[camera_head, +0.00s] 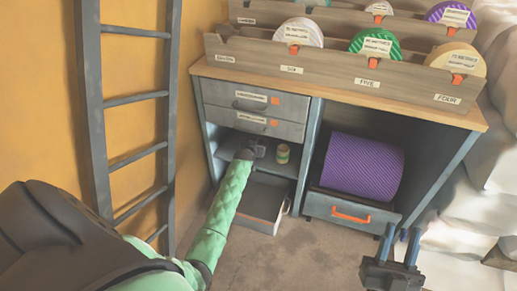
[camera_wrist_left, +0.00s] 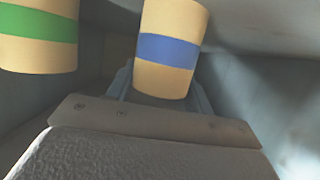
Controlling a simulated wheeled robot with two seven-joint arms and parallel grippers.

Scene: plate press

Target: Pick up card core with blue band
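The card core with the blue band (camera_wrist_left: 168,50) is a tan cylinder in the left wrist view, between the fingers of my left gripper (camera_wrist_left: 163,90). The fingers show close on both sides of it; whether they press on it I cannot tell. In the head view my left gripper (camera_head: 250,150) reaches into the cabinet's open shelf space, and the blue-banded core is not visible there. A similar core with a green band (camera_wrist_left: 38,30) stands beside it; it also shows in the head view (camera_head: 283,153). My right gripper (camera_head: 400,245) is open and empty at the lower right.
Grey drawers (camera_head: 255,108) lie just above the shelf space, and an open drawer (camera_head: 262,203) lies below it. A purple roll (camera_head: 362,167) sits in the right bay above an orange-handled drawer (camera_head: 350,215). A ladder (camera_head: 95,110) stands at the left.

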